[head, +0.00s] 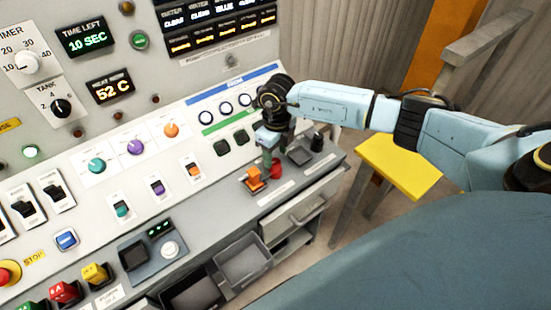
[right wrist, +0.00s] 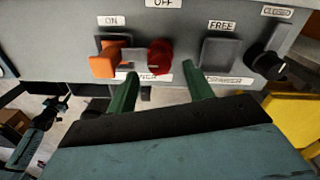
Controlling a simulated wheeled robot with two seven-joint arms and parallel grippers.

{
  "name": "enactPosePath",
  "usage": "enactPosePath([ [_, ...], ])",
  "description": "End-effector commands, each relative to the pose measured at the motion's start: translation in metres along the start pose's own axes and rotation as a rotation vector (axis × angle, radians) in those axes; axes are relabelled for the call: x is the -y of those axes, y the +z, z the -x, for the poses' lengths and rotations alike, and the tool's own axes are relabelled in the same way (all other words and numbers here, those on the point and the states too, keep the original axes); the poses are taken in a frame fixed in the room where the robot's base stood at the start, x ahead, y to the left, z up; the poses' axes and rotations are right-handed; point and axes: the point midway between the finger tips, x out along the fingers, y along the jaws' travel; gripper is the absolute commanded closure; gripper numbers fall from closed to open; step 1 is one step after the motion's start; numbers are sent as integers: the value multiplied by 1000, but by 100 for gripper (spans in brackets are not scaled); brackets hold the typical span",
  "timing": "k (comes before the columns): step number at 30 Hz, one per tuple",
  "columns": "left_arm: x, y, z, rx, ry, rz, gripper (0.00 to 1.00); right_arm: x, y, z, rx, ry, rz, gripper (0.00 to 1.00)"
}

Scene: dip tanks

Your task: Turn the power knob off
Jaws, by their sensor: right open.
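No label reading "power" is legible, so I cannot tell for sure which control is the power knob. In the right wrist view, an orange block-shaped handle (head: 256,180) (right wrist: 105,62) sits under an "ON" label (right wrist: 111,20). Beside it is a round red knob (head: 276,169) (right wrist: 160,55), near an "OFF" label (right wrist: 163,3). My right gripper (head: 269,151) (right wrist: 160,78) is open. Its two green fingers point at the panel, with the red knob just beyond the gap. I cannot tell whether they touch it.
A grey square fixture (right wrist: 220,52) under "FREE" and a black knob (head: 317,142) (right wrist: 267,64) stand to the right. Round purple (head: 135,147) and teal (head: 97,166) dials are farther left. Open grey drawers (head: 243,258) lie below; a yellow platform (head: 398,167) is right.

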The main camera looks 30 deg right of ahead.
Motion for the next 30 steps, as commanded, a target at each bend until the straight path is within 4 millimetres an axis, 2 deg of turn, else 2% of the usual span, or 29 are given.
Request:
enactPosePath([
  [3, 0, 0, -2, 0, 0, 0, 64, 0, 0, -17, -1, 1, 0, 48],
  [6, 0, 0, -2, 0, 0, 0, 64, 0, 0, -25, 1, 1, 0, 48],
  [17, 0, 0, -2, 0, 0, 1, 64, 0, 0, -29, 1, 0, 0, 48],
  [27, 0, 0, -2, 0, -1, 1, 64, 0, 0, -28, 2, 1, 0, 93],
  [30, 1, 0, -2, 1, -1, 1, 64, 0, 0, -28, 2, 1, -1, 93],
])
